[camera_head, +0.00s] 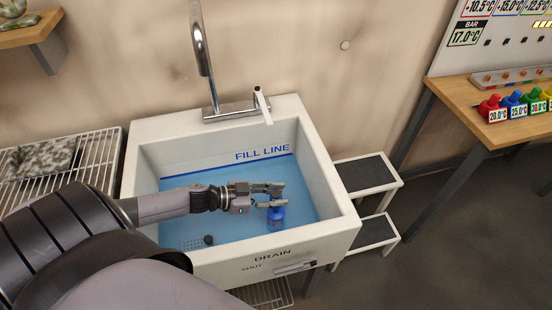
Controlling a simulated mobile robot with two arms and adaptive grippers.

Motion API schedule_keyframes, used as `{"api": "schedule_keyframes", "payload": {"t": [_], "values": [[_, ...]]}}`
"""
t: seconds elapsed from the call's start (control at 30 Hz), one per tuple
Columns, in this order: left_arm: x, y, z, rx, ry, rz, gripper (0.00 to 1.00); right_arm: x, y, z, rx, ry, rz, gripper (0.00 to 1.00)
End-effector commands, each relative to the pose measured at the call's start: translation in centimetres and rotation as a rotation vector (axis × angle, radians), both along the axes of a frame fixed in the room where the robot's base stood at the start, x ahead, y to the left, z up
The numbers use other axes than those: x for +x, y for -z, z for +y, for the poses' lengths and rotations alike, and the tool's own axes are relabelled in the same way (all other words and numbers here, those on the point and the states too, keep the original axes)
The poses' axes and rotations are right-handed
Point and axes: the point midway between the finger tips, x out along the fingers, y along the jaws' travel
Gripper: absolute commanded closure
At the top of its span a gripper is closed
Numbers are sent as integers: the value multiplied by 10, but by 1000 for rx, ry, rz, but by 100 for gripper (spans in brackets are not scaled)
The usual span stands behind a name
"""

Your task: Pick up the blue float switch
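The blue float switch (277,219) is in the sink basin, upright in or on the blue water near the right side of the basin. My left gripper (273,195) reaches in from the left, right over the top of the float switch. Its two fingers are apart, one farther back and one nearer, with the near finger in front of the switch's top. Whether the fingers touch the switch cannot be told. My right gripper is not in view.
The white sink (341,228) has raised walls around the gripper, with a faucet (201,50) behind and a drain handle (294,267) in front. A step stool (366,174) stands at right. A wooden table (500,128) holds several coloured weights. A wire rack (100,160) is at left.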

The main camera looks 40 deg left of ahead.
Motion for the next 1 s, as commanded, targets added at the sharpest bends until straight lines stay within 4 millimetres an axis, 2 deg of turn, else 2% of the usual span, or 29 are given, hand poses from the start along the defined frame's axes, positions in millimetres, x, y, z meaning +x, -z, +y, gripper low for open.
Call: {"api": "schedule_keyframes", "payload": {"t": [0.4,1.0], "values": [[0,0,0,0,0,0,100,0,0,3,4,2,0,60],[1,-2,0,-3,1,-4,100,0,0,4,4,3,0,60]]}}
